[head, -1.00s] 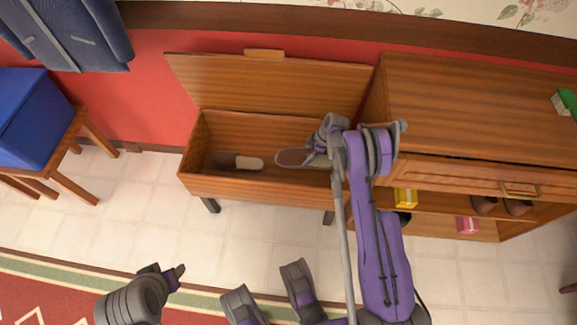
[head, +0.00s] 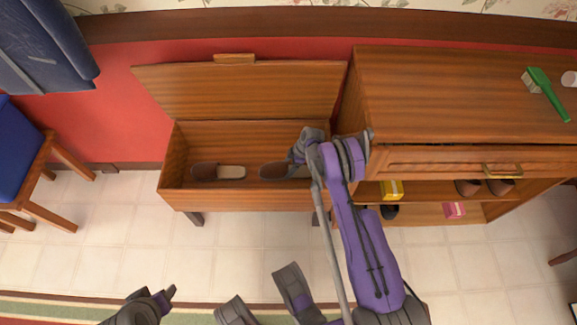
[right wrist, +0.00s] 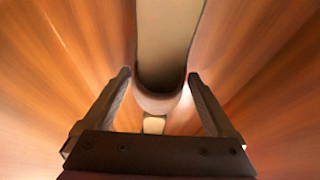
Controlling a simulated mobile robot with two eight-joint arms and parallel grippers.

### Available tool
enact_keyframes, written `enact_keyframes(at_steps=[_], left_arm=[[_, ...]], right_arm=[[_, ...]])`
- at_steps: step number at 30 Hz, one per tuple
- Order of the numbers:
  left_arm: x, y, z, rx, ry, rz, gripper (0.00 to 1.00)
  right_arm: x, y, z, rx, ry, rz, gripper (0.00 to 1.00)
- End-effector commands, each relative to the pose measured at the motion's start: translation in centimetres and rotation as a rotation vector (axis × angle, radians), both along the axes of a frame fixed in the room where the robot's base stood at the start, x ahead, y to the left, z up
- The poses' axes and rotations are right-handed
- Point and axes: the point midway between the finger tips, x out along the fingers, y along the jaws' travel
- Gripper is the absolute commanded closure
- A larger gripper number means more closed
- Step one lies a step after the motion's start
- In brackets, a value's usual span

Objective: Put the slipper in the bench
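The wooden bench (head: 250,203) has its lid up and its box open. A brown slipper with a pale insole (head: 218,172) lies inside at the left. A second slipper (head: 273,171) is inside at the right, partly hidden by my right gripper (head: 297,160). In the right wrist view this slipper (right wrist: 168,40) lies between and beyond my right gripper's fingers (right wrist: 159,76), which stand apart with small gaps at its sides.
A wooden cabinet (head: 450,95) stands close at the bench's right, with shoes (head: 483,187), a yellow box (head: 391,189) and a pink box (head: 454,210) on its shelves. A green brush (head: 547,92) lies on top. A blue chair (head: 20,150) is at the left. The tiled floor in front is clear.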

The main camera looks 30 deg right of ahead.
Motion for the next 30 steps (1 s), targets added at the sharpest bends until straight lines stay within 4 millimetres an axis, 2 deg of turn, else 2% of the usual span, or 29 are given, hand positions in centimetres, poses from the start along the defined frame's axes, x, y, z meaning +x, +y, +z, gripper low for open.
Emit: enact_keyframes(at_steps=[9, 14, 25, 28, 30], left_arm=[[0.0, 0.0, 0.2, 0.0, -0.001, 0.0, 0.5], [-0.1, 0.0, 0.9, 0.0, -0.003, 0.0, 0.5], [-0.3, 0.0, 3.5, 0.0, -0.012, 0.0, 0.5], [-0.3, 0.0, 3.6, 0.0, -0.012, 0.0, 0.5], [-0.3, 0.0, 3.6, 0.0, -0.012, 0.0, 0.5]], right_arm=[[0.0, 0.0, 0.2, 0.0, 0.0, 0.0, 0.0], [-0.1, -0.3, 1.3, 0.0, 0.0, -0.001, 0.0], [-1.3, -2.3, 6.9, -0.001, 0.0, -0.003, 0.0], [-1.3, -2.0, 8.7, -0.004, 0.006, -0.017, 0.0], [-1.0, -1.3, 10.7, -0.01, 0.016, -0.044, 0.0]])
